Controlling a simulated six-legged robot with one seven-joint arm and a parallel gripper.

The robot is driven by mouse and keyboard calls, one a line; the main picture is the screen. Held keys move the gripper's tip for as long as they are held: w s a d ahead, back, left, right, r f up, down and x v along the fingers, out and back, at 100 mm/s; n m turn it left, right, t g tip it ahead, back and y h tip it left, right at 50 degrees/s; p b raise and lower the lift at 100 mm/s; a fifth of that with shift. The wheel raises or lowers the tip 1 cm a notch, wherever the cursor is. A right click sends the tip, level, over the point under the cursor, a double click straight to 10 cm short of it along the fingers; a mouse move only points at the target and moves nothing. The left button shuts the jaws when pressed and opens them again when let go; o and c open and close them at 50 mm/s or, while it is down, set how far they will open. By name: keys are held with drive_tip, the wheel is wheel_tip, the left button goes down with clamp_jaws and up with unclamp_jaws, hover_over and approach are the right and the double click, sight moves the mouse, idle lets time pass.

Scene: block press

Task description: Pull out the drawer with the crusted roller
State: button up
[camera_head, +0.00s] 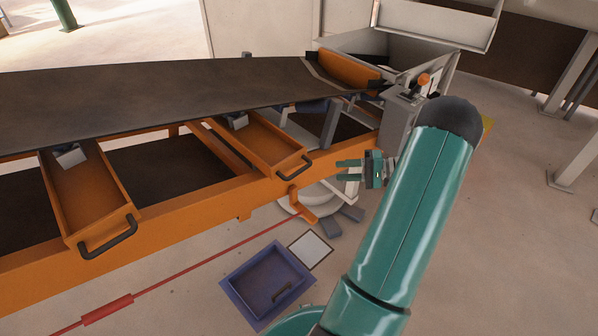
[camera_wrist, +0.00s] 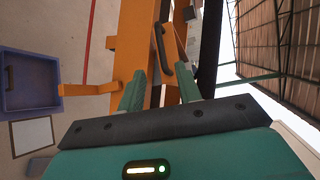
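Two orange drawers with black bar handles lie across the conveyor's orange frame: a left drawer (camera_head: 88,190) and a right drawer (camera_head: 258,142). Both trays show beyond the belt edge, each with a grey block at its inner end. I cannot tell which roller is crusted. My gripper (camera_head: 345,171) is open and empty, its green fingers pointing left, just right of the right drawer's handle (camera_head: 296,169) and apart from it. In the wrist view, a black handle (camera_wrist: 163,50) on an orange front is ahead, between the lines of the two fingers (camera_wrist: 160,85).
The dark conveyor belt (camera_head: 170,95) runs above the drawers. A grey control post (camera_head: 398,118) with an orange knob stands behind my arm. A blue tray (camera_head: 262,283), a white square plate (camera_head: 310,250) and a red line (camera_head: 215,250) are at floor level in front.

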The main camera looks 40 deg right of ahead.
sight(299, 171)
drive_tip(key=x, duration=1.4)
drive_tip(key=shift+d, duration=0.1)
clamp_jaws()
